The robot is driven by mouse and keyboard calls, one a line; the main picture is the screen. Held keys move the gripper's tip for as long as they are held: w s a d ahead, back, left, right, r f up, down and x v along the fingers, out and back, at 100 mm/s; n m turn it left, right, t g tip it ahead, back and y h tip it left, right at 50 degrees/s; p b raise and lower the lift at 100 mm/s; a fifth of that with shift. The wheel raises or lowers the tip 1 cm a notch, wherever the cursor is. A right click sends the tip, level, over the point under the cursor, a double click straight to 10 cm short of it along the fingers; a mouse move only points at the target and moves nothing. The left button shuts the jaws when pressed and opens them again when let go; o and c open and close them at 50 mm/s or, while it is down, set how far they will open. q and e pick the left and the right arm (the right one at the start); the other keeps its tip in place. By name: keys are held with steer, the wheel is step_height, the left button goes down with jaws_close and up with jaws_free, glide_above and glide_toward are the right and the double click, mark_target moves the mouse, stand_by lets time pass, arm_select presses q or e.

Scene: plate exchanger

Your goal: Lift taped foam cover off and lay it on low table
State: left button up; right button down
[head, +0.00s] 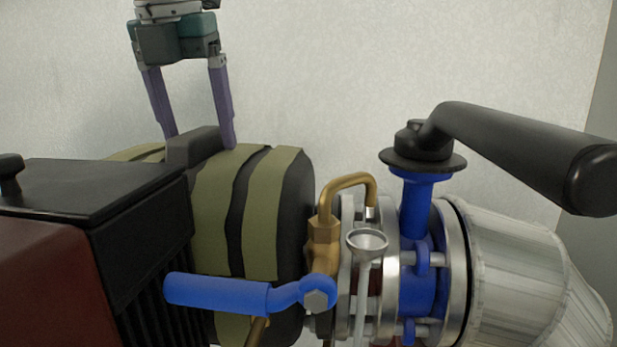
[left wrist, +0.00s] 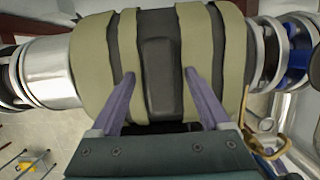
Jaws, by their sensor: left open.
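The foam cover (head: 222,205) is a dark grey wrap around the pipe line, with wide olive tape bands (head: 275,210). It also shows in the left wrist view (left wrist: 92,65). A raised dark grey block (head: 196,148) stands on its top, between tape bands in the left wrist view (left wrist: 160,75). My left gripper (head: 199,140) comes down from above with its purple fingers apart, one on each side of the block. Finger contact with the block or cover cannot be told. My right gripper is not in view. No low table can be made out.
A dark red box with a black lid (head: 85,185) stands close at left. A blue lever (head: 220,293), brass fitting (head: 322,235), small funnel (head: 367,243) and blue valve (head: 415,210) with a long black handle (head: 520,145) crowd the right. A pale wall lies behind.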

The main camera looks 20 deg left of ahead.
arm_select(q)
steer(key=shift+c, duration=0.2)
steer(key=shift+f, duration=0.1)
jaws_close()
stand_by(0.5)
stand_by(0.8)
